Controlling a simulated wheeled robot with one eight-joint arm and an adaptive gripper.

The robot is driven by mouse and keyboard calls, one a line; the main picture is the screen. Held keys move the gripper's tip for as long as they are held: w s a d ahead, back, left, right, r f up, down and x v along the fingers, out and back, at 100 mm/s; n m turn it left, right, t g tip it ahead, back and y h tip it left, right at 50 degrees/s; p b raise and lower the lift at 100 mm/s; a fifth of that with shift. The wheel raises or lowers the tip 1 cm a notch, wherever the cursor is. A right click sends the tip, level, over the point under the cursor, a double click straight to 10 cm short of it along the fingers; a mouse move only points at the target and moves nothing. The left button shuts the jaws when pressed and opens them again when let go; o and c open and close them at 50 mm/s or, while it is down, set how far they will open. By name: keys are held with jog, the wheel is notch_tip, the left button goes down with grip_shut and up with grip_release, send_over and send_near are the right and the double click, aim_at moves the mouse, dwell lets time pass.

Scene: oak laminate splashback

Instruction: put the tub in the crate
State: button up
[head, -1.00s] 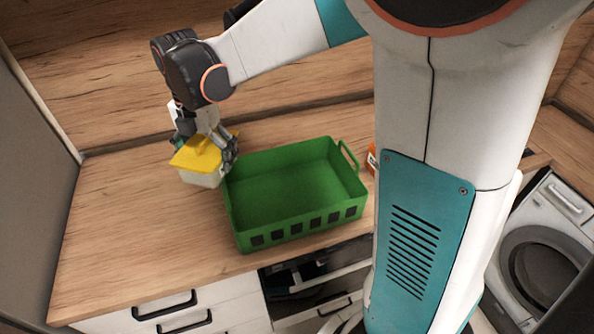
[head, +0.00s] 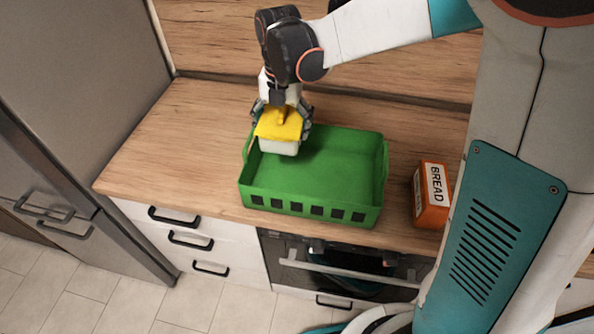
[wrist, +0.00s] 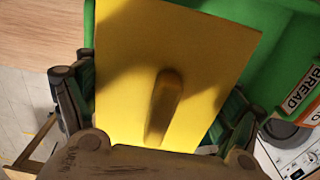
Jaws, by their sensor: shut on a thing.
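The tub has a yellow lid with a raised handle and a whitish body (head: 279,147). My gripper (head: 281,120) is shut on the tub, with fingers on both sides of it. In the head view the tub is over the left back part of the green crate (head: 330,160), upright; I cannot tell its exact height above the floor of the crate. In the wrist view the yellow lid (wrist: 200,60) fills the middle, and the crate (wrist: 285,50) shows behind it. The crate's visible inside is empty.
An orange bread box (head: 431,195) stands on the counter just right of the crate. The wooden counter (head: 165,140) is clear to the left. A fridge stands at the far left, and a splashback rises behind.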

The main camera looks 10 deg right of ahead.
aim_at(286, 175)
notch_tip(286, 175, down, 16)
jog(key=b, duration=0.3)
jog(key=shift+b, duration=0.4)
jog(key=shift+f, duration=0.2)
jog(key=o, duration=1.3)
jog(key=shift+r, duration=0.1)
